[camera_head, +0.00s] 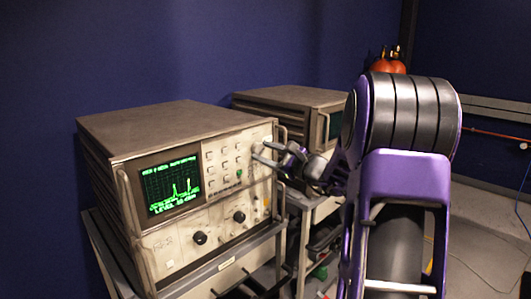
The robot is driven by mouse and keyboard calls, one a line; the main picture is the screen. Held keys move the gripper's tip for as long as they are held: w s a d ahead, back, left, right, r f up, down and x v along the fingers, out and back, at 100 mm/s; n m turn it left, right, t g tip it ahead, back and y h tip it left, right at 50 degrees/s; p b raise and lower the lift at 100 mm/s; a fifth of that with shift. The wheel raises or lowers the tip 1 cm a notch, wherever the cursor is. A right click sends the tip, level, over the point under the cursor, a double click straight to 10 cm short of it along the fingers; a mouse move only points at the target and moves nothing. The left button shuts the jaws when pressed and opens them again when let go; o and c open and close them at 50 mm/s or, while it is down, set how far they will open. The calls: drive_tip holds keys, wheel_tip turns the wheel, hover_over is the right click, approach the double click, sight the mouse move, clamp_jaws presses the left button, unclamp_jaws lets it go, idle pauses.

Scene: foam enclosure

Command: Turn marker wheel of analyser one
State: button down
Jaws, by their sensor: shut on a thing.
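The near analyser (190,190) is a beige box with a green-lit screen (170,188) showing a trace with peaks. Its front panel has rows of small buttons and two black knobs (200,238). My gripper (262,154) reaches in from the right, and its fingertips are at the upper right of this front panel. It is shut on a small part there, which appears to be the marker wheel. The fingers hide most of that part, so its shape and turn cannot be made out.
A second beige analyser (290,100) stands behind and to the right, partly hidden by my arm. The near analyser rests on a cart (225,270) with cables beneath. A red-orange object (387,67) shows at the back. Floor (490,240) is open at right, with thin cables.

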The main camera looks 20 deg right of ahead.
drive_tip(key=shift+c, duration=1.7)
unclamp_jaws()
drive_tip(key=shift+s, duration=0.1)
drive_tip(key=v, duration=1.7)
drive_tip(key=shift+d, duration=0.1)
